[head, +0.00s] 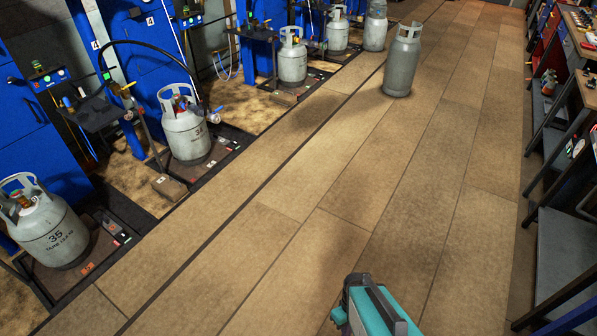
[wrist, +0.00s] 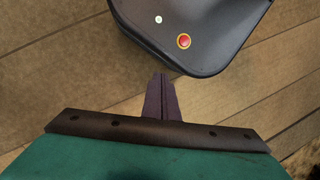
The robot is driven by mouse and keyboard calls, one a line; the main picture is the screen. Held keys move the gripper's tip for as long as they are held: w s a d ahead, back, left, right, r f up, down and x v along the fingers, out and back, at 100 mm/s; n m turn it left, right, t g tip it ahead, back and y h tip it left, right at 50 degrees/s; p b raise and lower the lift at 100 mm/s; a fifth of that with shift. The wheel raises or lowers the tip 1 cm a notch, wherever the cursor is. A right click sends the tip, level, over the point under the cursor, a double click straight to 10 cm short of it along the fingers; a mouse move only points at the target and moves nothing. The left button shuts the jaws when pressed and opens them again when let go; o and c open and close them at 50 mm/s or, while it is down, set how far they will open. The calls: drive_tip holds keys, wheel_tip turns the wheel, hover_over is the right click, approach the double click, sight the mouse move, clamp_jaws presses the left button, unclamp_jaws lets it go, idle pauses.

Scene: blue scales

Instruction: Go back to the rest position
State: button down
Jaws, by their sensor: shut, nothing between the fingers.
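My gripper (wrist: 160,97) shows in the wrist view as two dark fingers pressed together, shut and empty. It points over the bare tiled floor, close below a dark rounded body with a red button, which looks like part of my own base. In the head view the fingers are not seen; a teal and grey part of my own body shows at the bottom edge.
A lone cylinder (head: 402,62) stands on the floor farther back. A workbench (head: 564,250) lines the right. The tiled aisle (head: 300,240) between is clear.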

drive_tip(key=shift+s+d+r+m+g, duration=0.1)
drive_tip(key=shift+s+r+m+g, duration=0.3)
drive_tip(key=shift+s+m, duration=0.5)
drive_tip(key=shift+s+d+r+m+g, duration=0.15)
drive_tip(key=shift+s+r+m+g, duration=0.25)
drive_tip(key=shift+s+m, duration=0.5)
drive_tip(key=shift+s+d+r+m+g, duration=0.1)
drive_tip(key=shift+s+r+m+g, duration=0.25)
drive_tip(key=shift+s+m, duration=0.55)
